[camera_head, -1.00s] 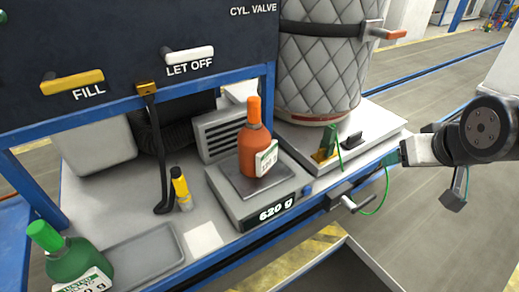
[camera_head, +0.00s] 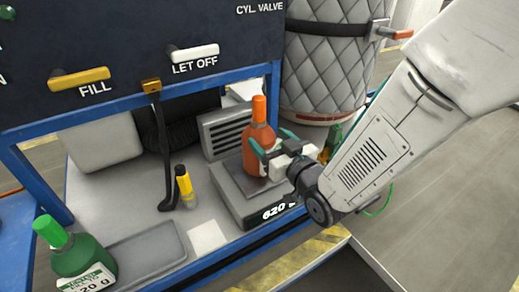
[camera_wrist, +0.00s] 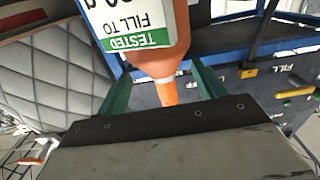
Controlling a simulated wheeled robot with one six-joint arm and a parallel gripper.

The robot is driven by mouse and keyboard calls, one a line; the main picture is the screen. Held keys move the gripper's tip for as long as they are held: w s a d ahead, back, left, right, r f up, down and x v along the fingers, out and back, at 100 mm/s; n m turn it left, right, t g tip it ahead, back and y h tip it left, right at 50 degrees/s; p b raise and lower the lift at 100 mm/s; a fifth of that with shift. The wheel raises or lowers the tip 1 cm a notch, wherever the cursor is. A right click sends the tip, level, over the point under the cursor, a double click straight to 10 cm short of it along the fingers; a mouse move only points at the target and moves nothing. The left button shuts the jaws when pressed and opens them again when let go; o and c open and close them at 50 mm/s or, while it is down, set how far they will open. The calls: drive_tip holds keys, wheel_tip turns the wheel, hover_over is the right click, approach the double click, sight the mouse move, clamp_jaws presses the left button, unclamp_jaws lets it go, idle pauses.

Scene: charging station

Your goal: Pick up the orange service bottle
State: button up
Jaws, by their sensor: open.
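The orange service bottle (camera_head: 260,139) stands upright on the scale (camera_head: 237,197) in the head view. My gripper (camera_head: 273,144) is at the bottle from the right, with its green fingers spread, one on each side of the bottle. In the wrist view the bottle (camera_wrist: 160,66) lies between the two green fingers (camera_wrist: 160,92), with its white and green label facing the camera. A gap shows between the bottle and the fingers near the bottle's neck; contact farther along is unclear. My arm hides part of the scale and its display.
A green bottle (camera_head: 74,253) stands by a grey tray (camera_head: 145,260) at the front left. A yellow and black marker-like item (camera_head: 184,187) stands left of the scale. A black hose and nozzle (camera_head: 164,165) hang behind it. A quilted cylinder (camera_head: 325,65) stands behind right. The blue-framed panel overhangs the bench.

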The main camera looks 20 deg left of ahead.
sight(264, 133)
drive_tip(key=x, duration=0.5)
drive_tip(key=shift+a, duration=0.15)
drive_tip(key=shift+w, duration=0.1)
clamp_jaws()
